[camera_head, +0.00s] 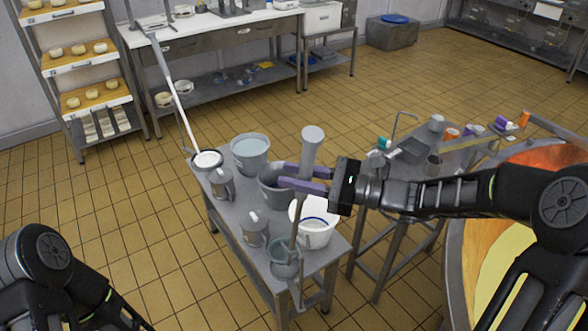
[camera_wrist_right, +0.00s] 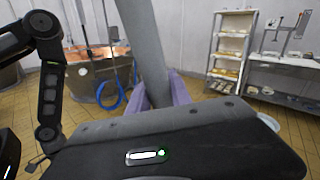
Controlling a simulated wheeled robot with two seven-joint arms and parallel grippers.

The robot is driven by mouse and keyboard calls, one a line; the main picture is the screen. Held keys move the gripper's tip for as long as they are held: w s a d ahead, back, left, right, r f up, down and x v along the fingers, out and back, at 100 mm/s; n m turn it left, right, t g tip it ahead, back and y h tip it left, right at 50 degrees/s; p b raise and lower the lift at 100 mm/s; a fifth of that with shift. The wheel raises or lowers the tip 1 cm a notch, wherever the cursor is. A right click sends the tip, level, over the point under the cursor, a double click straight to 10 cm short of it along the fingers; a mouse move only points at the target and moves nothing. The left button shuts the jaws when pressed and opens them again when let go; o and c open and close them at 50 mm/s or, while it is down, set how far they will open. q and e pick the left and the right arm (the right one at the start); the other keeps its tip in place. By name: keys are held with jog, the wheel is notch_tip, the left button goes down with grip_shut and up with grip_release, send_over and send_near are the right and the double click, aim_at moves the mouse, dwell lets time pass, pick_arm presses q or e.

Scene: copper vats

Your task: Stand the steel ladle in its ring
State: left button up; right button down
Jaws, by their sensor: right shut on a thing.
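The steel ladle's long grey handle (camera_head: 311,145) stands nearly upright, slightly tilted, in the head view. My right gripper (camera_head: 289,175) has its purple fingers shut around the upper handle. In the right wrist view, the handle (camera_wrist_right: 145,50) rises between the purple fingers. The handle runs down past a white bucket to a round grey steel cup (camera_head: 285,262) at the near end of the small steel table (camera_head: 238,228). I cannot tell the ring from the cup, nor whether the ladle rests in it. My left arm shows at lower left; its gripper is out of view.
A white long-handled scoop (camera_head: 207,160) leans at the table's far end. A pail (camera_head: 250,155), grey jugs (camera_head: 253,228) and the white bucket (camera_head: 318,234) crowd the table. A side table (camera_head: 390,190) and copper vat (camera_head: 452,265) stand right. Tiled floor left is clear.

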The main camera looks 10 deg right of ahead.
aim_at(299, 197)
jog(key=shift+s+d+f+b, duration=0.1)
jog(key=shift+s+f+b, duration=0.15)
jog(key=shift+f+b, duration=0.35)
jog(key=shift+s+a+f+b, duration=0.1)
jog(key=shift+s+f+b, duration=0.15)
jog(key=shift+f, duration=0.6)
jog(key=shift+s+d+f+b, duration=0.1)
jog(key=shift+s+f+b, duration=0.1)
jog(key=shift+f+b, duration=0.45)
jog(key=shift+f, duration=0.15)
jog(key=shift+p, duration=0.3)
jog(key=c, duration=1.1)
grip_release()
jog(key=shift+d+f, duration=0.1)
jog(key=shift+d, duration=0.05)
